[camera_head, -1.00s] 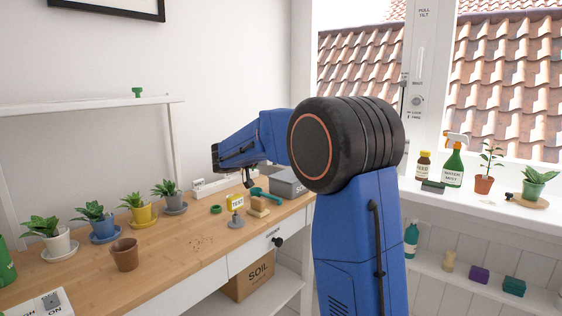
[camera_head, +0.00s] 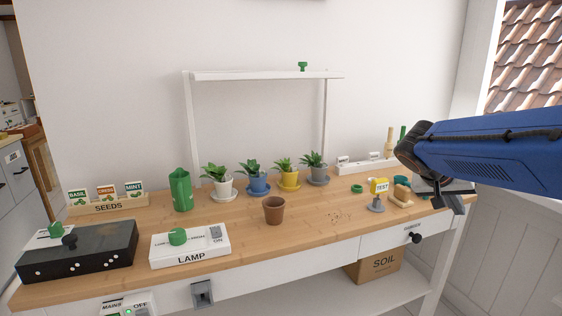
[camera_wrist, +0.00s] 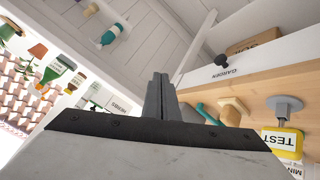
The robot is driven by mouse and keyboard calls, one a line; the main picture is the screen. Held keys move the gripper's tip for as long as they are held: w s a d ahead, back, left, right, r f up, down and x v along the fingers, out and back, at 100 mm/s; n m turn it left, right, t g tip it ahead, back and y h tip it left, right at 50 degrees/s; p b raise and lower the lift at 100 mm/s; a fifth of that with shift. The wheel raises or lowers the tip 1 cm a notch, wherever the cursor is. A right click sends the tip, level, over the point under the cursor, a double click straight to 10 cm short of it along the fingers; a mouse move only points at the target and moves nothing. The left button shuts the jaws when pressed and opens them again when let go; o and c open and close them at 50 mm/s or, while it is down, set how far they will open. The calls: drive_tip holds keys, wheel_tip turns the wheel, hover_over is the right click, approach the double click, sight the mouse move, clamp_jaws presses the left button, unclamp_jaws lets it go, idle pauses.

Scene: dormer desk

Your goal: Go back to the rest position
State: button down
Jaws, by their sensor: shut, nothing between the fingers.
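My gripper (camera_wrist: 160,92) shows in the wrist view with its two dark fingers pressed together and nothing between them. The wrist view is tilted. The fingers point toward the white panelled wall, with the desk (camera_wrist: 268,85) to their right and the window side to their left. In the head view my blue arm comes in from the right edge and its dark end parts hang over the desk's right end, partly hiding the things there. Near this end are a yellow TEST box (camera_head: 379,186), a wooden brush (camera_head: 402,195) and a grey stamp-like piece (camera_head: 376,204).
Potted plants (camera_head: 257,178) stand along the back of the desk, with an empty brown pot (camera_head: 273,210) in front. A LAMP box (camera_head: 190,245), black box (camera_head: 80,252), green can (camera_head: 181,190) and seed rack (camera_head: 110,204) stand left. A white raised shelf (camera_head: 262,75) spans above the plants.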

drive_tip(key=s+a+f+n+y, duration=0.2)
drive_tip(key=s+a+f, duration=0.2)
drive_tip(key=s, duration=0.3)
drive_tip(key=s+a+f+n+t+y, duration=0.1)
drive_tip(key=s+a+f+n+y, duration=0.1)
drive_tip(key=s+a, duration=0.5)
drive_tip(key=s+a+f+n+y, duration=0.3)
drive_tip(key=s+a+f+y, duration=0.1)
drive_tip(key=s+f, duration=0.3)
drive_tip(key=shift+s+a+t, duration=0.3)
drive_tip(key=shift+s+a, duration=0.4)
drive_tip(key=shift+s, duration=0.2)
drive_tip(key=c, duration=2.4)
unclamp_jaws()
drive_tip(key=shift+c, duration=0.2)
